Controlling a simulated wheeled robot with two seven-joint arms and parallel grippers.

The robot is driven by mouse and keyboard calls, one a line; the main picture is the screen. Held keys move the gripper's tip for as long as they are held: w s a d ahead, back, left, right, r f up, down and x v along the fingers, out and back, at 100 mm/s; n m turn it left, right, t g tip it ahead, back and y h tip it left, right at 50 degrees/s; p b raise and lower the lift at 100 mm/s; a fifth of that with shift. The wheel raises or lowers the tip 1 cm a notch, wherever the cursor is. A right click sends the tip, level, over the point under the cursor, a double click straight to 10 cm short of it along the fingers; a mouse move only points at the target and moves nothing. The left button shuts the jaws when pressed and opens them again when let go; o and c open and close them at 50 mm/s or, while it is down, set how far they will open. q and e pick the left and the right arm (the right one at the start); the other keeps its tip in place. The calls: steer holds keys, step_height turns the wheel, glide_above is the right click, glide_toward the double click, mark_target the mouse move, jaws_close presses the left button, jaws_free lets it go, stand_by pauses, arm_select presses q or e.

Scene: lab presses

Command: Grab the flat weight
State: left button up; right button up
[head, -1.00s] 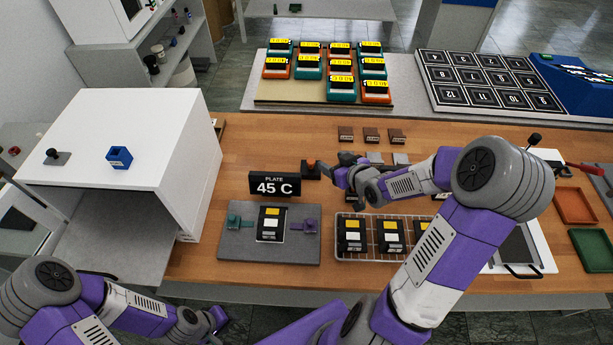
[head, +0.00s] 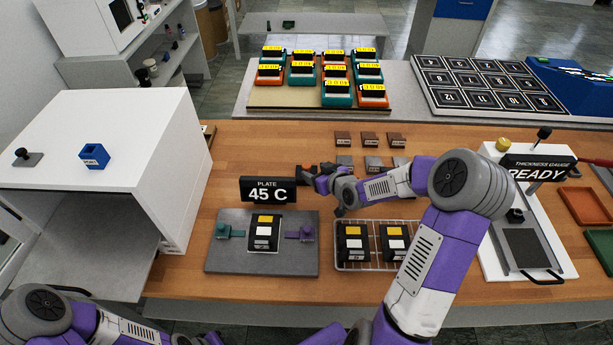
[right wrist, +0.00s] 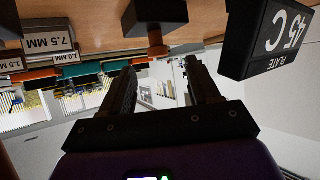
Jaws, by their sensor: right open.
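A flat grey slab with a round black knob (head: 27,157) lies on top of the white box at the left; it looks like the flat weight. It is far from both grippers. My right gripper (head: 318,184) is over the table, just right of the plate sign and near a dark block with an orange top. In the right wrist view its two fingers (right wrist: 163,88) are apart with nothing between them. My left gripper (head: 208,340) is only partly in view at the bottom edge, and its jaws are not clear.
The 45 C sign (head: 268,190) stands behind the grey plate (head: 218,262) holding a black cassette. A wire rack (head: 345,266) holds more cassettes. The thickness gauge (head: 522,248) is at the right.

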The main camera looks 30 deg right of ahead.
mark_target(306, 164)
steer(key=x, duration=0.4)
steer(key=shift+w+d+f+b, duration=0.1)
steer(key=shift+w+f+b, duration=0.05)
steer(key=shift+w+b, duration=0.25)
jaws_close()
stand_by(1.0)
steer(key=shift+r, duration=0.25)
